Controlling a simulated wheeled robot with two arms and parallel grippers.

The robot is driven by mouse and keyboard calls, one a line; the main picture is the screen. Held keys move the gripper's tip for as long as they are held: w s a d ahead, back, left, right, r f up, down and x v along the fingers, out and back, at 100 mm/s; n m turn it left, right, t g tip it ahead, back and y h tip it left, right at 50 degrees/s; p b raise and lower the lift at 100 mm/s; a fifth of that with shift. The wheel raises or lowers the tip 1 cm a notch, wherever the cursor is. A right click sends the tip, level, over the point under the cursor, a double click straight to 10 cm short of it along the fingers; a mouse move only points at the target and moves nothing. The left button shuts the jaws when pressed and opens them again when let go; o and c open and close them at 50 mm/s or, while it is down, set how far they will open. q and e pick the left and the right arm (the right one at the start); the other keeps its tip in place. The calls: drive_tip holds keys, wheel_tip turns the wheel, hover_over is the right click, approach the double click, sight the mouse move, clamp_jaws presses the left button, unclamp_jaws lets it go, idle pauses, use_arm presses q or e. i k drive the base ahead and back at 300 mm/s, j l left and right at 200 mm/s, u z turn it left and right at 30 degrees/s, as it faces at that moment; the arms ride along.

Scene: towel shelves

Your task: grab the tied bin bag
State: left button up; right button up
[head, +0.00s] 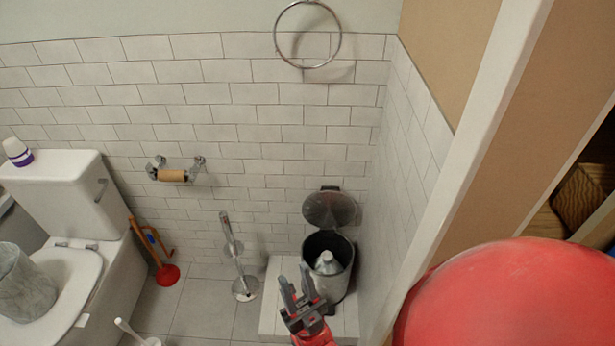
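The tied bin bag (326,264) is a small pale grey bundle with a gathered top, sitting inside the pedal bin (341,279). The bin is dark inside, and its round lid (330,208) stands raised against the wall side. My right gripper (295,277) is in front of the bin and to its left, fingers pointing up in the picture. Its two dark fingers are apart with nothing visible between them. It appears clear of the bag. My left gripper is out of view.
The bin stands on a low white-tiled step (275,298) beside the right wall. A metal paper stand (238,262) and a plunger (166,273) stand to the left, near the toilet (75,267). A toilet brush (135,334) is at the bottom. Floor between is clear.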

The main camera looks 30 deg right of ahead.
sight(325, 264)
drive_tip(key=k+j+z, duration=0.15)
drive_tip(key=z, duration=0.25)
drive_tip(key=k+z, duration=0.2)
drive_tip(key=z, duration=0.15)
drive_tip(key=k+j+z, duration=0.1)
drive_tip(key=z, duration=0.3)
drive_tip(key=i+j+z, duration=0.15)
drive_tip(key=i+j, duration=0.15)
drive_tip(key=i+j+z, duration=0.2)
drive_tip(key=j, duration=0.3)
drive_tip(key=i, duration=0.1)
